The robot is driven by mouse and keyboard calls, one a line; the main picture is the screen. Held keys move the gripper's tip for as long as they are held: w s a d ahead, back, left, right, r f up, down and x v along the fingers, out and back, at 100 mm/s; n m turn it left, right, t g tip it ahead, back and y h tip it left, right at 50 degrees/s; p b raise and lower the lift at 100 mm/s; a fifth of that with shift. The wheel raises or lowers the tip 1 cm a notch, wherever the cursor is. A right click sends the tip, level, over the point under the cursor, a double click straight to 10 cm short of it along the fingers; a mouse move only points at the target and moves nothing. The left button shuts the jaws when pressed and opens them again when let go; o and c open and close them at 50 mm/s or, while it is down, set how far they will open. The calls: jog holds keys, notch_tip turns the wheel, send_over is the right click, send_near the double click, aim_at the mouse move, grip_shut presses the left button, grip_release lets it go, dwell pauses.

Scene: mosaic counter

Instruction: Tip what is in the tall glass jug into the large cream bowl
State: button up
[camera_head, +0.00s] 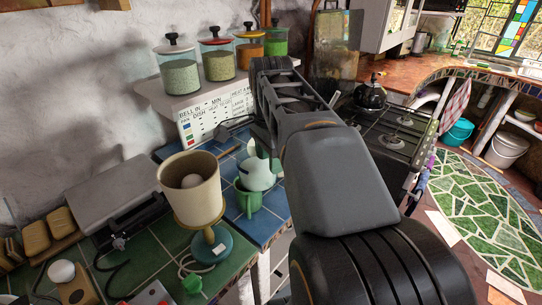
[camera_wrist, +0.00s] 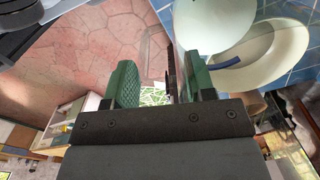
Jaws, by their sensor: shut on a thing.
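In the wrist view my gripper (camera_wrist: 160,82) has its two green fingers closed around a narrow thing. Faint clear edges between and above them look like the tall glass jug (camera_wrist: 154,45), mostly see-through; its contents and tilt are unclear. A wide cream rounded shape (camera_wrist: 290,52), apparently the large cream bowl, lies right of the fingers over blue tiles. A pale round thing (camera_wrist: 215,24) overlaps it, and I cannot tell what it is. In the head view my arm hides the fingers; a pale rounded thing (camera_head: 256,174) shows beside it.
A lamp with a cream shade (camera_head: 190,203) stands at the counter's front. A green mug (camera_head: 247,202) is close to the arm. The stove (camera_head: 395,135) is to the right.

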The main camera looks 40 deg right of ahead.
jog(key=shift+c, duration=1.3)
jog(key=shift+w+d+r+p, duration=0.2)
jog(key=shift+r+p, duration=0.05)
jog(key=shift+p, duration=0.05)
jog(key=w+d+r+n+p, duration=0.25)
jog(key=w+d+p, duration=0.2)
jog(key=d, duration=0.35)
jog(key=w+d+r+n+p, duration=0.1)
jog(key=w+d+n+p, duration=0.25)
jog(key=d+p, duration=0.35)
jog(key=d+f+n+p, duration=0.4)
jog(key=d+n+p, duration=0.2)
jog(key=d, duration=0.9)
jog(key=shift+s+d+f+p, duration=0.2)
jog(key=shift+s+d+p, duration=0.15)
jog(key=shift+s, duration=0.1)
